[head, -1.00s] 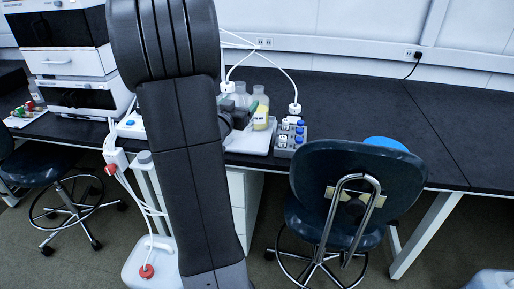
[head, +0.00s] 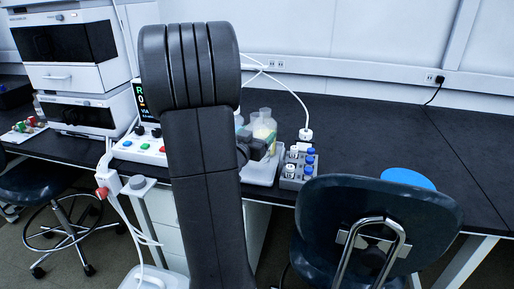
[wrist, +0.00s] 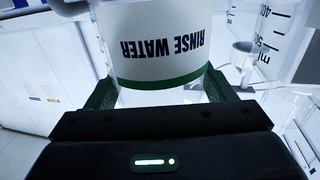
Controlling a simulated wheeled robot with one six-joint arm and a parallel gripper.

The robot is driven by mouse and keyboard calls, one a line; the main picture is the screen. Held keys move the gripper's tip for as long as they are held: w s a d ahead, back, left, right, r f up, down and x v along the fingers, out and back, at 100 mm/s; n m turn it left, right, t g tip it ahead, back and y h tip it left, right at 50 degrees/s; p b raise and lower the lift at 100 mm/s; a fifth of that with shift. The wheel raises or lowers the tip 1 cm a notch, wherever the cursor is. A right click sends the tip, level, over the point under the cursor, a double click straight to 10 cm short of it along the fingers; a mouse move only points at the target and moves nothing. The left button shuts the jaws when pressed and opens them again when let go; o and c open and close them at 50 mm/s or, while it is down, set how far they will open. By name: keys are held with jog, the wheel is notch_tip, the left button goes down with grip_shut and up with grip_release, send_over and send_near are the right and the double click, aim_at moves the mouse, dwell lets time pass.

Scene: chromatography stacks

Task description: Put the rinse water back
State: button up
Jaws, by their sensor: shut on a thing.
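The rinse water bottle (wrist: 160,45) fills the top middle of the wrist view. Its white label reads RINSE WATER, upside down in the picture, above a green band. My gripper (wrist: 158,88) is shut on it, with one green-padded finger at each side. In the head view my gripper (head: 258,147) is partly hidden behind my arm, at the white tray (head: 262,176) on the bench. Clear bottles (head: 264,121), one with a yellow label, stand at the tray. I cannot tell whether the held bottle touches the tray.
A grey rack of capped vials (head: 298,168) stands right of the tray. A control box with coloured buttons (head: 140,150) and stacked instruments (head: 72,60) are at left. A dark chair (head: 375,225) stands in front of the bench. The bench at right is mostly clear.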

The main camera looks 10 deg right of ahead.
jog(key=shift+f+b, duration=0.45)
jog(key=shift+f, duration=1.1)
jog(key=shift+f, duration=0.15)
jog(key=o, duration=1.5)
jog(key=v, duration=1.2)
jog(key=shift+p, duration=0.35)
